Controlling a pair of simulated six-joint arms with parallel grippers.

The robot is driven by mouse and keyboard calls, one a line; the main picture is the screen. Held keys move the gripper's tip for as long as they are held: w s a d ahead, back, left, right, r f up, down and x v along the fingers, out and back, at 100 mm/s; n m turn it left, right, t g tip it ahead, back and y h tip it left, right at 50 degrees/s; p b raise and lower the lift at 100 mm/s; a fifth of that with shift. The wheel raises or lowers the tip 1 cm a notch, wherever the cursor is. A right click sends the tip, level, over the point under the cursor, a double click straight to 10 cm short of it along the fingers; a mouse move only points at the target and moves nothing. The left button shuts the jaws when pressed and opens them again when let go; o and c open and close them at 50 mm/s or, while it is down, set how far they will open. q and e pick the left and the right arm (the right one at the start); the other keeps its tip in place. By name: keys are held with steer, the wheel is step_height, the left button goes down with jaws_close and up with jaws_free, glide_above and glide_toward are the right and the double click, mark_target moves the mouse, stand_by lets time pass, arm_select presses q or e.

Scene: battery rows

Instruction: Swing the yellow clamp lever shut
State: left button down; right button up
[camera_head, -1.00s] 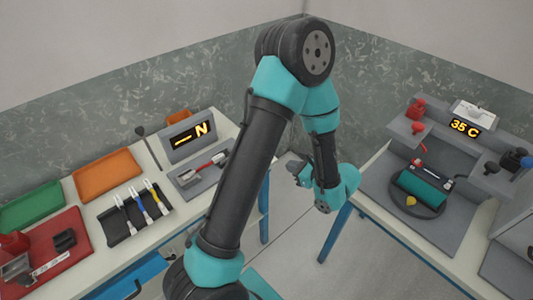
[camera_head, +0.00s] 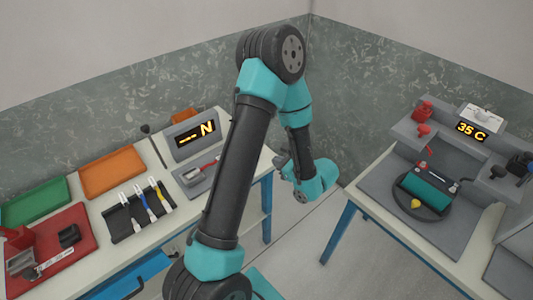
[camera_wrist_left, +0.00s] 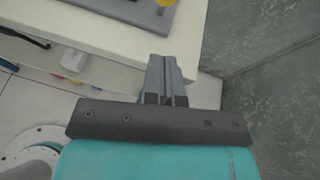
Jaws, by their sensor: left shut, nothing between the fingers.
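The yellow clamp lever (camera_head: 415,204) shows as a small yellow piece at the front of a teal block (camera_head: 426,188) on a dark round plate (camera_head: 404,203) on the right bench. I cannot tell its exact angle. My left gripper (camera_head: 279,161) hangs between the two benches, well left of the lever and apart from it. In the left wrist view its fingers (camera_wrist_left: 166,75) are together and empty. A yellow piece (camera_wrist_left: 165,3) is cut off at the top of that view; I cannot tell whether it is the lever. My right gripper is not in view.
The right bench also bears a 35 C display (camera_head: 471,131) and red parts (camera_head: 424,131). The left bench holds an orange tray (camera_head: 112,172), a green tray (camera_head: 35,203), a dark tool rack (camera_head: 140,216) and an N display (camera_head: 194,135). Open floor lies between the benches.

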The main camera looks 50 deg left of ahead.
arm_select(q)
steer(key=a, duration=0.3)
steer(key=a+r, duration=0.1)
steer(key=a, duration=0.1)
steer(key=shift+s+a, duration=0.15)
steer(key=shift+s, duration=0.15)
